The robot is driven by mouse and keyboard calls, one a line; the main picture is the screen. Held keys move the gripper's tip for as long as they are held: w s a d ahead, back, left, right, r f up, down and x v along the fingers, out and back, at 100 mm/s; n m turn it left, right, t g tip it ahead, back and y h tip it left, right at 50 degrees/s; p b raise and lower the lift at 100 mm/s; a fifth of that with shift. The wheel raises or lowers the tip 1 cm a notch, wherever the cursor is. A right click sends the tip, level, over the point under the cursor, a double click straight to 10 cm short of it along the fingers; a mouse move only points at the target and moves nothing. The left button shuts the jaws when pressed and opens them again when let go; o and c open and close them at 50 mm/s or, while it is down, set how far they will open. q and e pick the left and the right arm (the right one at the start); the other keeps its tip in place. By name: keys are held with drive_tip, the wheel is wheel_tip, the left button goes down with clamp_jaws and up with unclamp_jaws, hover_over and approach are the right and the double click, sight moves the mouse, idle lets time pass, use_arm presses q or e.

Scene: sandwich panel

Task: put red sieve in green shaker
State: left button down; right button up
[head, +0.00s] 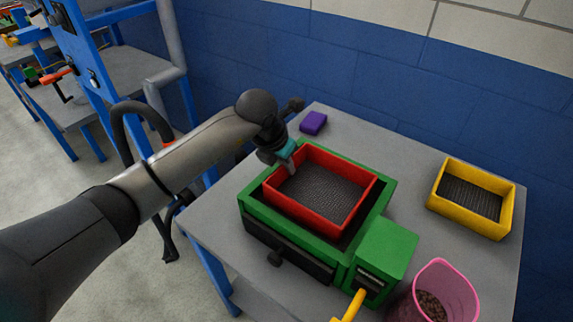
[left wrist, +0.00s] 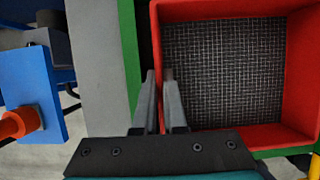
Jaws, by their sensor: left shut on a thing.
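The red sieve (head: 325,187) is a square tray with a dark mesh bottom. It sits over the opening of the green shaker (head: 258,217), and a dark gap shows between its near side and the shaker wall. My left gripper (head: 291,168) is shut on the sieve's left wall near the far corner. In the left wrist view, the fingers (left wrist: 160,92) straddle the red wall of the sieve (left wrist: 235,70), with the green shaker edge (left wrist: 130,60) to the left. I cannot tell whether the sieve rests fully on the shaker. My right gripper is not in view.
A yellow sieve (head: 437,200) lies on the right of the grey table (head: 410,165). A purple block (head: 313,123) lies at the back. A pink container (head: 449,284) with brown bits stands at the front right. A blue wall (head: 400,75) is behind the table.

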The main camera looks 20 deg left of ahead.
use_arm(q)
drive_tip(key=c, duration=1.3)
unclamp_jaws()
drive_tip(key=shift+f, duration=0.1)
drive_tip(key=shift+o, duration=0.2)
drive_tip(key=shift+r, duration=0.3)
drive_tip(key=p+v, duration=0.1)
drive_tip(key=v, duration=1)
drive_tip(key=shift+s+r+p, duration=0.1)
drive_tip(key=shift+r+p, duration=0.2)
drive_tip(key=shift+p, duration=0.1)
